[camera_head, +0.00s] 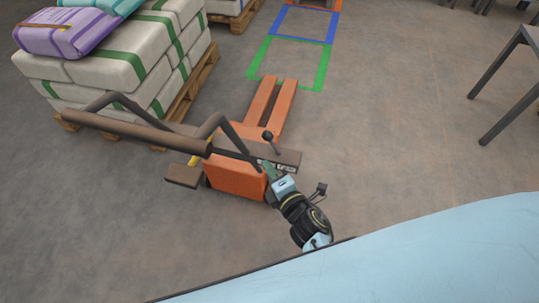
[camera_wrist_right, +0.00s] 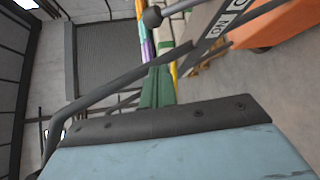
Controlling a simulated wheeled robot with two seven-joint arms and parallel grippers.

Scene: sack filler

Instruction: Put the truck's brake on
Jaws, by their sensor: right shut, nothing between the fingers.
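The orange pallet truck (camera_head: 236,180) stands mid-floor, its forks pointing away and its dark tiller handle (camera_head: 140,131) reaching left. A short lever with a black ball knob (camera_head: 267,135) rises from a dark plate (camera_head: 289,157) with white labels on the truck; it leans left. The knob shows in the right wrist view (camera_wrist_right: 152,17), near a label (camera_wrist_right: 225,20) that seems to read ON. My right gripper (camera_head: 267,168) is shut and empty, just below the lever by the plate's near edge; I cannot tell if it touches. My left gripper is not in view.
Pallets of white sacks with green bands (camera_head: 125,60) stand at left, a purple sack (camera_head: 65,35) on top. Green (camera_head: 290,62) and blue floor frames lie beyond the forks. A dark metal table frame (camera_head: 505,85) is at right. The floor between is clear.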

